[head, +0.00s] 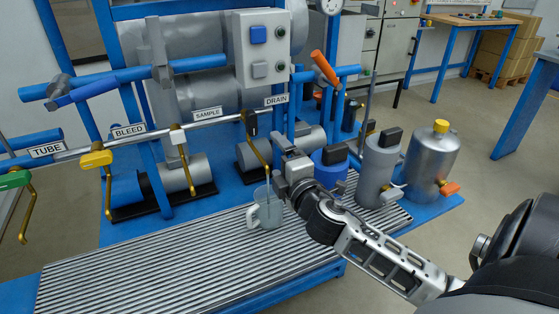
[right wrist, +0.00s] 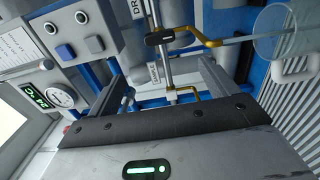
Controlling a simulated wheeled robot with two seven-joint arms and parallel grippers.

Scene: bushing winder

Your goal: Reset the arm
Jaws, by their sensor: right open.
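My right gripper (head: 284,150) is at the end of my right arm, which reaches in from the lower right. It is raised in front of the DRAIN outlet, beside the glass mug (head: 265,215). Its two fingers (right wrist: 165,82) are apart with nothing held between them in the right wrist view. The mug stands on the ribbed tray (head: 190,255) under the brass drain spout (head: 259,154). A thin pale streak runs from the spout to the mug, also seen in the right wrist view (right wrist: 275,32). My left gripper is not in view.
The blue pipe rig carries TUBE, BLEED, SAMPLE and DRAIN labels, with a green handle (head: 14,180) and a yellow handle (head: 96,159). A grey box (head: 262,48) sits above. Metal canisters (head: 433,160) stand right of the gripper. The tray's left part is clear.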

